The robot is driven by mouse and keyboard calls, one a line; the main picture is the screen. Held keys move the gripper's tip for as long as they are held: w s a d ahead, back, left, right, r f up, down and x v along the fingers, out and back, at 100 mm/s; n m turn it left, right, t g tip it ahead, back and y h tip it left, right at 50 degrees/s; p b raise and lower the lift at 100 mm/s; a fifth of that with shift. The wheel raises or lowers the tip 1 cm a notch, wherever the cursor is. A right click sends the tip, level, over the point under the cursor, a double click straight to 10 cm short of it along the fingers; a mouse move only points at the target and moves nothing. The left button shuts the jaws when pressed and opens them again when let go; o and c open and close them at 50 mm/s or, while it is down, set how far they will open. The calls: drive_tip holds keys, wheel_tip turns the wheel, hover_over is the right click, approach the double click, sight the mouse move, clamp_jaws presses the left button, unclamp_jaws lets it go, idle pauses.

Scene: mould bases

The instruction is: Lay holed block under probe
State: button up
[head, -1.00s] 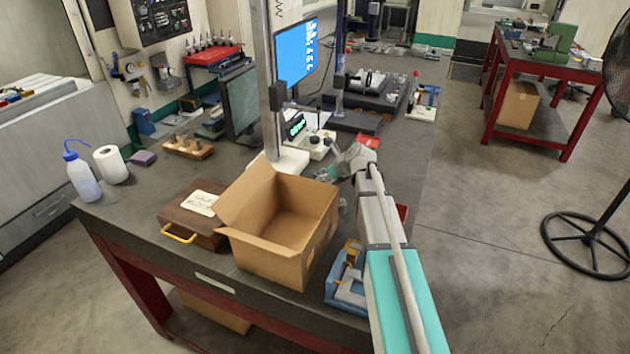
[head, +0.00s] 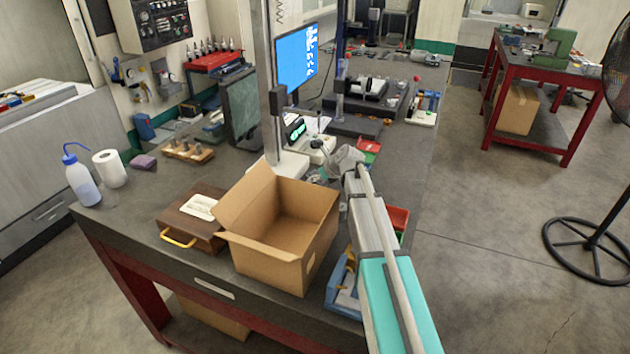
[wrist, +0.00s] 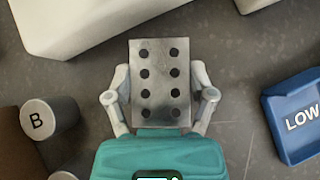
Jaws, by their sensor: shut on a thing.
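The holed block (wrist: 160,82) is a grey metal plate with two rows of dark round holes. In the wrist view my gripper (wrist: 160,100) is shut on it, one finger on each side. In the head view my gripper (head: 322,174) is small and partly hidden, just right of the pale base (head: 290,163) of a tall column stand (head: 267,75). A dark carriage (head: 279,95) sits on the column; I cannot make out a probe tip. A pale base edge (wrist: 90,22) shows at the upper left of the wrist view, apart from the block.
An open cardboard box (head: 250,240) stands in front of the stand, left of my arm. In the wrist view a cylinder marked B (wrist: 48,118) lies left and a blue tray marked LOW (wrist: 300,115) right. Bare bench shows around the block.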

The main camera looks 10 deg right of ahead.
drive_tip(key=shift+s+f+b, duration=0.1)
drive_tip(key=shift+f+b, duration=0.2)
drive_tip(key=shift+f, duration=0.2)
drive_tip(key=o, duration=1.3)
drive_tip(key=shift+c, duration=0.2)
drive_tip(key=shift+d+r, duration=0.1)
drive_tip(key=shift+r, duration=0.1)
drive_tip(key=shift+s+d+r+p, duration=0.15)
drive_tip(key=shift+s+r+p, duration=0.2)
drive_tip(key=shift+p, duration=0.2)
drive_tip(key=p+v, duration=0.6)
drive_tip(key=v, duration=0.2)
drive_tip(key=shift+s+r, duration=0.15)
drive_tip(key=shift+r, duration=0.15)
drive_tip(key=shift+p+v, duration=0.85)
drive_tip(key=shift+v, duration=0.3)
drive_tip(key=shift+d+f, duration=0.1)
drive_tip(key=shift+d, duration=0.05)
